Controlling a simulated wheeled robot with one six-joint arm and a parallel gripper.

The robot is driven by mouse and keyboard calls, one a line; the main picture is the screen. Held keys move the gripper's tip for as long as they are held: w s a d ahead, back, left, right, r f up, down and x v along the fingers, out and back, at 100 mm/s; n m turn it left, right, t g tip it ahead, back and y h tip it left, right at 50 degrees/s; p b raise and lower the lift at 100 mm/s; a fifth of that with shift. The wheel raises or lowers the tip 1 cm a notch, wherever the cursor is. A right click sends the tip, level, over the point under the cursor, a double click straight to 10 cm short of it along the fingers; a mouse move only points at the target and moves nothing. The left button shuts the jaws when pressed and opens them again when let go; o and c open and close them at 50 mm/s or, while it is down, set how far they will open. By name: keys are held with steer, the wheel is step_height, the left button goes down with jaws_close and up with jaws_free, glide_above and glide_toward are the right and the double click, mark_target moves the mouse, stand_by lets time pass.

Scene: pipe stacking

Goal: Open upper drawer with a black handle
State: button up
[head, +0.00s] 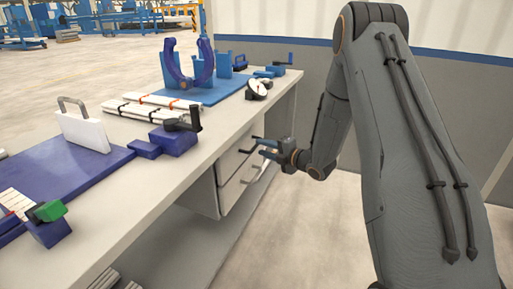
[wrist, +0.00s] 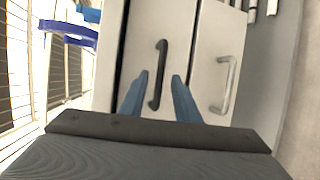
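The upper drawer (wrist: 135,45) has a pale front with a black handle (wrist: 164,50). In the wrist view the picture is turned, so this drawer lies left of the lower one. My gripper (wrist: 159,75) is open, with one blue finger on each side of the black handle. I cannot tell whether the fingers touch it or how deep they reach. In the head view my gripper (head: 267,149) is in front of the upper drawer (head: 229,163), below the table edge. The drawer looks shut.
The lower drawer (wrist: 205,60) has a silver handle (wrist: 227,85). The workbench (head: 228,125) above carries blue fixtures, a dial gauge (head: 257,88) and a crank clamp (head: 180,135). The floor (head: 290,235) in front of the drawers is clear.

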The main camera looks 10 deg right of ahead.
mark_target(256, 145)
steer(key=shift+x, duration=2.25)
jaws_close()
